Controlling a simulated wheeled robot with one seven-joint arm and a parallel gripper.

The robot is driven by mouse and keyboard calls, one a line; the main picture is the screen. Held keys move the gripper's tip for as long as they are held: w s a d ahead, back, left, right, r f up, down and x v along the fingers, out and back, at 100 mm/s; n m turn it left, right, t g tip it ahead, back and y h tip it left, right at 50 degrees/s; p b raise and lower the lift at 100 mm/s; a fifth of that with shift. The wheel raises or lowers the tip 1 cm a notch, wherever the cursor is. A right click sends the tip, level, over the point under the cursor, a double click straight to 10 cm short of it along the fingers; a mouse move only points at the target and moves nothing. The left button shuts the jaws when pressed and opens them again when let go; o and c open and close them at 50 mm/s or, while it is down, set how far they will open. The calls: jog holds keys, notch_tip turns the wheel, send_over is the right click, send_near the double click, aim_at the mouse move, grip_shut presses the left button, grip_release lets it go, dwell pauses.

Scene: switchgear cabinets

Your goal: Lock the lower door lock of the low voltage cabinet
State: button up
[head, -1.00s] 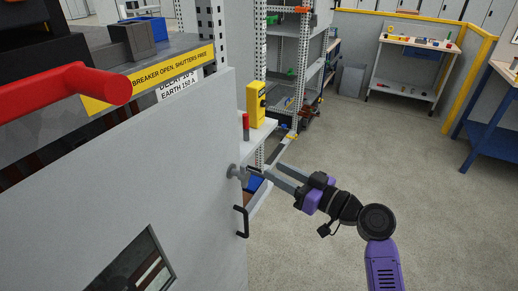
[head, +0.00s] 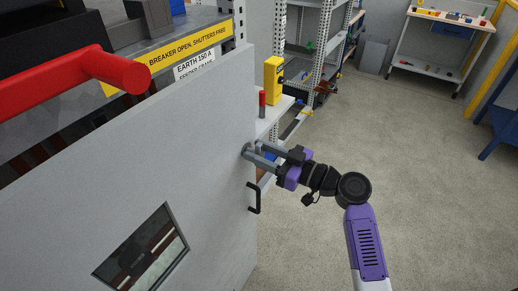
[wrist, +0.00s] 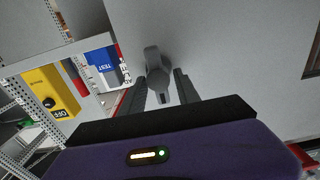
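The grey cabinet door (head: 130,190) fills the left of the head view. A grey door lock with a knob-like handle (head: 246,151) sits near its right edge, above a black pull handle (head: 254,198). I cannot tell from these views whether it is the lower lock. My gripper (head: 256,151) is at the lock, coming from the right. In the wrist view the lock handle (wrist: 155,68) lies between the two fingertips of my gripper (wrist: 160,84). The fingers stand apart on either side of it, with visible gaps. The fingertips partly hide the lock in the head view.
A red bar handle (head: 90,70) is in front at the upper left. A yellow device (head: 273,80) and a red-topped cylinder (head: 262,103) stand on a shelf behind the door edge. A workbench (head: 440,45) stands at the back. Floor to the right is clear.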

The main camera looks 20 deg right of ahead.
grip_shut()
jog(key=shift+w+m, duration=0.1)
jog(key=shift+m, duration=0.2)
jog(key=m+b, duration=0.1)
jog(key=m, duration=0.2)
jog(key=shift+w+d+b, duration=0.1)
jog(key=shift+b, duration=0.2)
jog(key=m, duration=0.5)
jog(key=shift+w+d+f, duration=0.1)
jog(key=shift+d, duration=0.1)
jog(key=m, duration=0.2)
jog(key=m+p, duration=0.1)
jog(key=m, duration=0.2)
jog(key=shift+w+d+f, duration=0.1)
jog(key=shift+f, duration=0.1)
jog(key=shift+d+f+m+p, duration=0.15)
jog(key=shift+m+p, duration=0.35)
jog(key=shift+m, duration=0.6)
jog(key=shift+a+f+m+p, duration=0.1)
jog(key=shift+m+p, duration=0.4)
jog(key=shift+m, duration=0.6)
